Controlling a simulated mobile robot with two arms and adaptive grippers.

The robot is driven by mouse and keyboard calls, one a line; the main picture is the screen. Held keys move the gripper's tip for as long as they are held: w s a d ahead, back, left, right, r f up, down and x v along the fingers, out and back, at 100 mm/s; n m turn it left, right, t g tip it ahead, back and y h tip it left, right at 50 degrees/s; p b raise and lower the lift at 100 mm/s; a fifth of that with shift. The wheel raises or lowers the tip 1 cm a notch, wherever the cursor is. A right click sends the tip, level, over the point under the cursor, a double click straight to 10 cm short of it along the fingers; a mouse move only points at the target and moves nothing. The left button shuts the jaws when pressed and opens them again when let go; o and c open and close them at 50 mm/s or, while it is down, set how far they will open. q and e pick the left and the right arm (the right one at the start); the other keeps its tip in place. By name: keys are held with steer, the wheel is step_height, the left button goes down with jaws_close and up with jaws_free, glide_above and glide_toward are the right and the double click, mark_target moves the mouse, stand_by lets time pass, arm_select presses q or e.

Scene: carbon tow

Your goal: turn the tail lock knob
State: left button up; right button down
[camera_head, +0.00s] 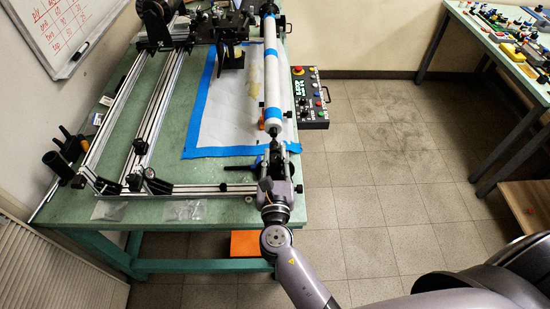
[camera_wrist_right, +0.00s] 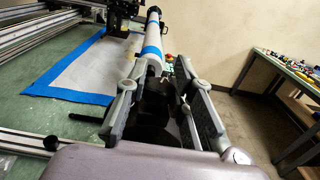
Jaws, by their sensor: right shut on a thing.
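The white mandrel tube (camera_head: 272,75) with blue bands lies along the right side of the green bench, its near end pointing at my right gripper. It also shows in the right wrist view (camera_wrist_right: 152,40). My right gripper (camera_head: 278,158) is at the bench's near right corner, at the tube's near end. Its fingers (camera_wrist_right: 160,88) are shut on a dark part at the tailstock, which I take to be the tail lock knob (camera_wrist_right: 155,112). The fingers hide most of this part. My left gripper is not in view.
A control box (camera_head: 309,97) with a red button stands at the bench's right edge. Aluminium rails (camera_head: 150,110) frame the bench. A white sheet with blue tape edges (camera_head: 228,115) lies left of the tube. A second table (camera_head: 515,60) stands far right; the floor between is clear.

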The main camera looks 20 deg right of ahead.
stand_by(0.3)
steer(key=c, duration=1.3)
jaws_free()
steer(key=shift+c, duration=0.2)
steer(key=v, duration=1.2)
